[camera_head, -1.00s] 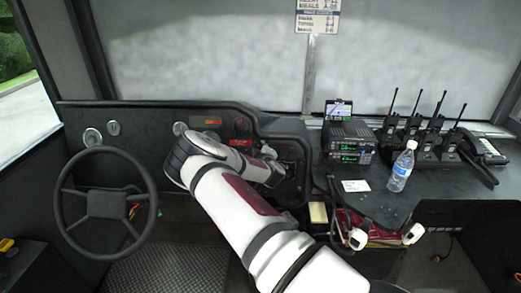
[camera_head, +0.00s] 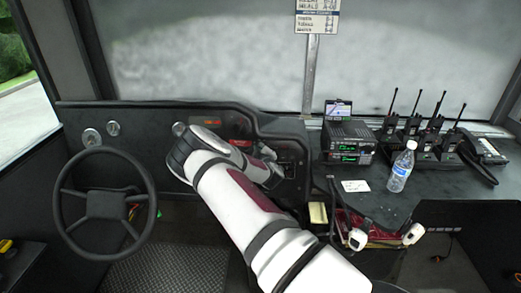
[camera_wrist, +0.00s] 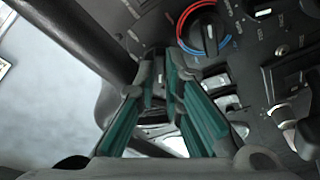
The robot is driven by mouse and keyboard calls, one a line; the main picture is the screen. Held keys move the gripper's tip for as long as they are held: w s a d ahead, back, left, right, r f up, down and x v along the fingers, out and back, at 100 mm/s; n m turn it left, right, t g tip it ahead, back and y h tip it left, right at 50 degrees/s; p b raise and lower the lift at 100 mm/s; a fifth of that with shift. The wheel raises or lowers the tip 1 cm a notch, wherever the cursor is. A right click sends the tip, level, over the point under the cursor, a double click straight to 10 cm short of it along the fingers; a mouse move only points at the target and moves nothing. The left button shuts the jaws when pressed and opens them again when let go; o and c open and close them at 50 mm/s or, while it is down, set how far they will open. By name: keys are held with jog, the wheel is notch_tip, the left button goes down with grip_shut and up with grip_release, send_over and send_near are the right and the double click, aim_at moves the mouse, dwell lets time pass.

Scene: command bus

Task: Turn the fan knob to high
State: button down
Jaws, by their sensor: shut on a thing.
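The dashboard control panel (camera_head: 291,158) is partly hidden behind my arm in the head view. In the wrist view, my gripper (camera_wrist: 161,68) has its two teal-padded fingers closed in on the fan knob (camera_wrist: 159,62). The knob is dark and mostly hidden between the fingertips, so its pointer setting cannot be read. A round black temperature knob (camera_wrist: 208,30) with a red and blue ring sits just right of the fingertips, apart from them.
A steering wheel (camera_head: 104,204) stands left of my arm. Stacked radios (camera_head: 347,141), a water bottle (camera_head: 401,170) and several handheld radios stand on the right counter. More switches (camera_wrist: 292,113) lie right of my gripper.

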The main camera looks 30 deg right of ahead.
jog(key=m+h, duration=0.1)
jog(key=m, duration=0.3)
jog(key=m+h+b, duration=0.1)
jog(key=m, duration=0.2)
jog(key=shift+m, duration=0.4)
jog(key=m+h+b, duration=0.1)
jog(key=m, duration=0.2)
jog(key=m+g+h+b, duration=0.1)
jog(key=m, duration=0.3)
jog(key=shift+w+a+f, duration=0.1)
jog(key=m+g+b, duration=0.1)
jog(key=m, duration=0.3)
jog(key=m+h+b, duration=0.1)
jog(key=m, duration=0.2)
jog(key=shift+m+g, duration=0.4)
jog(key=m+b, duration=0.1)
jog(key=m, duration=0.2)
jog(key=m+g, duration=0.1)
jog(key=m, duration=0.2)
jog(key=shift+m+g+b, duration=0.3)
jog(key=shift+b, duration=0.1)
jog(key=c, duration=1.7)
grip_release()
jog(key=shift+a, duration=0.1)
jog(key=v, duration=1.2)
